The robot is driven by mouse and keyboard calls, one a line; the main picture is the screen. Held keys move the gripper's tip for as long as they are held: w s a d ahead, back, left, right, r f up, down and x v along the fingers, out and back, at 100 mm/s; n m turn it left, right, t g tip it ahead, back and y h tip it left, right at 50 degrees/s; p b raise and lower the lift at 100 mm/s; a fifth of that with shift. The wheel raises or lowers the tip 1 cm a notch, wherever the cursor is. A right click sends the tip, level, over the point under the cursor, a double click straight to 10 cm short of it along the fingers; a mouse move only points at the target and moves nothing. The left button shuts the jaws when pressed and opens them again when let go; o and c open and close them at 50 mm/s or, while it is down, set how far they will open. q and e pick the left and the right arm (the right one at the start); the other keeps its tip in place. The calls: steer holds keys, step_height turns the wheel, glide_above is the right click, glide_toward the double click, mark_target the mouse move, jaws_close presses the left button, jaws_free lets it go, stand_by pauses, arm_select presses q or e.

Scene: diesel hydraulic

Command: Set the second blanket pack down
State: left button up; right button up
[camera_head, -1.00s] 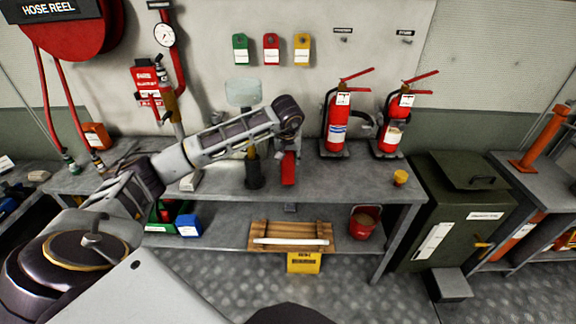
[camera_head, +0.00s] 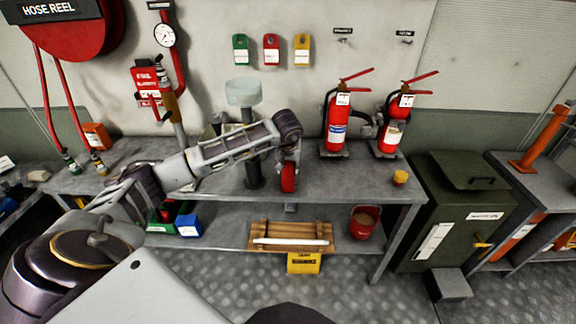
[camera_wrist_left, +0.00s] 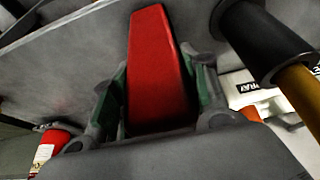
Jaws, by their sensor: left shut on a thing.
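The red blanket pack (camera_head: 288,180) is held at the end of my left arm, over the front middle of the grey bench (camera_head: 345,183). My left gripper (camera_head: 290,160) is shut on it. In the left wrist view the pack (camera_wrist_left: 157,60) is a long red block between the two fingers of the gripper (camera_wrist_left: 158,85), with green showing at the finger pads. I cannot tell whether the pack touches the bench top. My right gripper is not in view.
A dark post with a pale round top (camera_head: 244,92) stands just left of the pack. Two red extinguishers (camera_head: 337,125) (camera_head: 392,130) stand at the back right. The bench between is clear.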

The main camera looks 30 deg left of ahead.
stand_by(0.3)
arm_select(q)
steer(key=o, duration=1.4)
steer(key=v, duration=1.2)
steer(key=shift+r, duration=0.1)
